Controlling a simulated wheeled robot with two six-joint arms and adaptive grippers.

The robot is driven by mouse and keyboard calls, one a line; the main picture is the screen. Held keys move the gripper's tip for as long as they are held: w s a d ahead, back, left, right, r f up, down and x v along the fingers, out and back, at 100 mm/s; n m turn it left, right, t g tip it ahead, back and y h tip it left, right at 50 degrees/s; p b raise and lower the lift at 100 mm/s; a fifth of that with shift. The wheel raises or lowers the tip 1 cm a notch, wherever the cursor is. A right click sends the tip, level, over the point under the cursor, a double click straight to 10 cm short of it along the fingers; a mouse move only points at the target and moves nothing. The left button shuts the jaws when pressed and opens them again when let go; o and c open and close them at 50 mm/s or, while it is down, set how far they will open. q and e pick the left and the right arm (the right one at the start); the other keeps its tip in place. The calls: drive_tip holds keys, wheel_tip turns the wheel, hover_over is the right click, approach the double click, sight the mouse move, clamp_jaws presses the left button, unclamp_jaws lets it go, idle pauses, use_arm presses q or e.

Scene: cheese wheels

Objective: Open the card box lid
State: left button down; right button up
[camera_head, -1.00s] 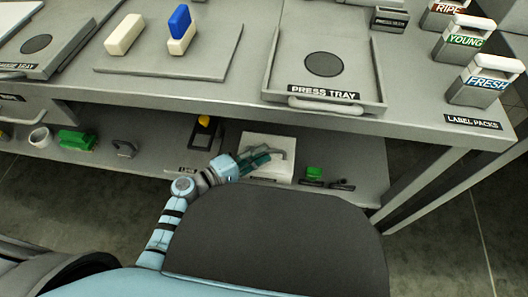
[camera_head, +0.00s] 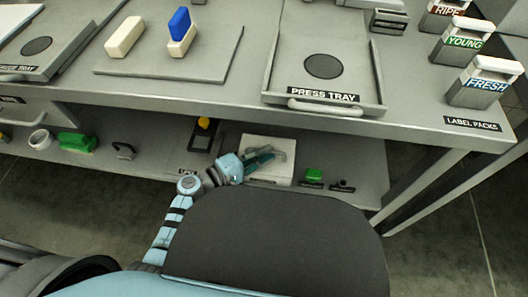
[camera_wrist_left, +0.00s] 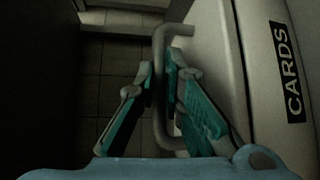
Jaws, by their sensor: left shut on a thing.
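The card box (camera_head: 285,174) is a pale box on the lower shelf, below the press tray. In the left wrist view its pale side (camera_wrist_left: 255,80) carries a black CARDS label (camera_wrist_left: 287,72). A grey bar handle (camera_wrist_left: 159,42) stands out from the box. My left gripper (camera_head: 264,157) reaches over the box from the left. In the left wrist view its teal fingers (camera_wrist_left: 160,82) lie on both sides of the handle and are shut on it. The lid looks closed, though my gripper hides part of the box. My right gripper is not in view.
The worktop (camera_head: 420,110) overhangs the shelf, with the press tray (camera_head: 283,78) above the box. A black holder with a yellow item (camera_head: 204,124) stands left of the box. A green item (camera_head: 314,174) is to its right.

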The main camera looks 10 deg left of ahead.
use_arm(q)
drive_tip(key=r+p, duration=0.1)
drive_tip(key=p, duration=0.1)
drive_tip(key=w+r+n+g+p, duration=0.1)
drive_tip(key=p, duration=0.1)
drive_tip(key=shift+r+y+p, duration=0.15)
drive_tip(key=shift+y+p, duration=0.15)
drive_tip(key=shift+p, duration=0.05)
drive_tip(key=w+r+n+g+y+p, duration=0.1)
drive_tip(key=w+n+g+p, duration=0.1)
drive_tip(key=p, duration=0.4)
drive_tip(key=shift+r, duration=0.4)
drive_tip(key=shift+w+r+n+g+p, duration=0.15)
drive_tip(key=shift+w+n+g+p, duration=0.25)
drive_tip(key=shift+w+g+p, duration=0.3)
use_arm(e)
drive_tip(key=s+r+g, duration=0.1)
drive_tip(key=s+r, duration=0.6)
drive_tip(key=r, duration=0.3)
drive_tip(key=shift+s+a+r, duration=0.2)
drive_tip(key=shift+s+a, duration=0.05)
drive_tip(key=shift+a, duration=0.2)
use_arm(q)
drive_tip(key=shift+s, duration=0.1)
drive_tip(key=c, duration=2)
unclamp_jaws()
drive_tip(key=shift+o, duration=0.2)
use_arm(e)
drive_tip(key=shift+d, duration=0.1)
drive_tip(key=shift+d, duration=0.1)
